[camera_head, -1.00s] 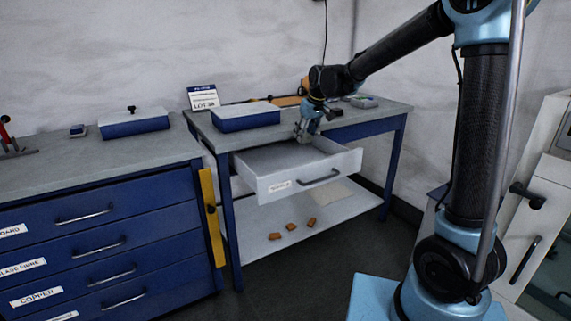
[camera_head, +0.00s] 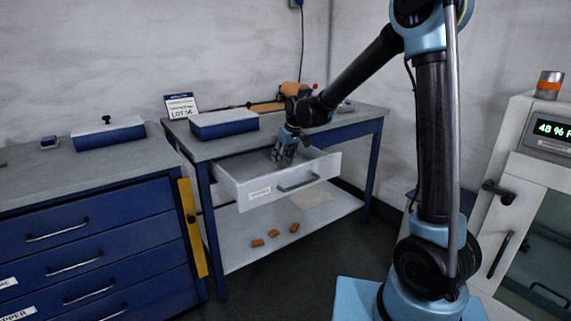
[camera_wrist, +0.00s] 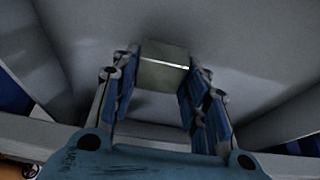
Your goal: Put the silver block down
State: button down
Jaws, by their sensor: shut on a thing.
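The silver block (camera_wrist: 165,70) is between the two blue finger pads of my gripper (camera_wrist: 164,85) in the wrist view. It looks grey with a bright edge, and both pads touch its sides. In the head view my gripper (camera_head: 284,158) points down into the open white drawer (camera_head: 248,186) of the bench. The block cannot be made out in the head view. I cannot tell whether the block touches the drawer floor.
A blue tray with a pale lid (camera_head: 224,124) and a LOT sign (camera_head: 181,106) stand on the bench top. Several orange-brown pieces (camera_head: 273,233) lie on the lower shelf. A blue drawer cabinet (camera_head: 90,240) stands at left, a white cabinet with a green display (camera_head: 556,130) at right.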

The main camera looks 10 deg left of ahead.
jog(key=shift+f, duration=1.05)
jog(key=shift+f, duration=0.1)
jog(key=c, duration=0.9)
grip_release()
jog(key=shift+c, duration=0.2)
